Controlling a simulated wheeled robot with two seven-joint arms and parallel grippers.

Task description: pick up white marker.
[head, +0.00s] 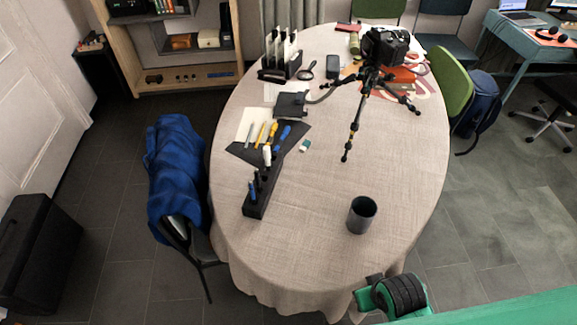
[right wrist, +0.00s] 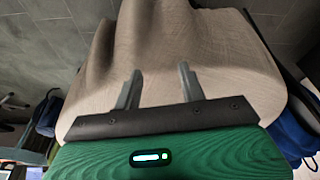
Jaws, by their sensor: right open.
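A white marker (head: 267,155) appears to stand upright in the far end of a long black holder (head: 257,203) on the oval table. Dark and blue pens stand in the same holder nearer to me. My right gripper (right wrist: 159,75) is open and empty, with its two fingers apart over pale tablecloth in the right wrist view. In the head view its green and black body is at the bottom right, by the table's near edge, well away from the marker. The marker is not visible in the right wrist view. My left gripper is not in view.
A dark cup (head: 362,214) stands on the table (head: 310,245) between my right gripper and the holder. A tripod with a camera (head: 385,48) stands at the back right. Yellow and blue tools (head: 272,132) lie behind the holder. A chair with a blue jacket (head: 176,170) stands left.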

